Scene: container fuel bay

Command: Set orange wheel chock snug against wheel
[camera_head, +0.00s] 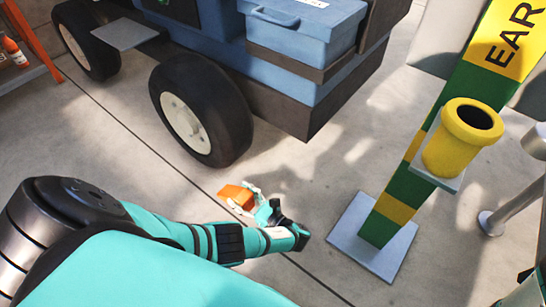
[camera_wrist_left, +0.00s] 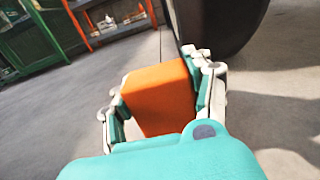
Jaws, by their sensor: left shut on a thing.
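The orange wheel chock (camera_head: 234,195) is held by my left gripper (camera_head: 243,199), just above or on the concrete floor; I cannot tell which. In the left wrist view the chock (camera_wrist_left: 160,96) sits between the two fingers of the gripper (camera_wrist_left: 160,98), which is shut on it. The near wheel (camera_head: 203,108), a black tyre with a cream hub, stands beyond the chock on the blue vehicle. A gap shows between chock and tyre in the head view. The tyre (camera_wrist_left: 218,25) also shows in the left wrist view, behind and right of the chock.
The blue vehicle (camera_head: 285,70) has a second wheel (camera_head: 86,38) farther left. A green and yellow post (camera_head: 398,190) on a grey base plate (camera_head: 373,238) stands to the right, with a yellow cup (camera_head: 450,150). An orange rack (camera_head: 35,45) is at far left. Floor around the chock is clear.

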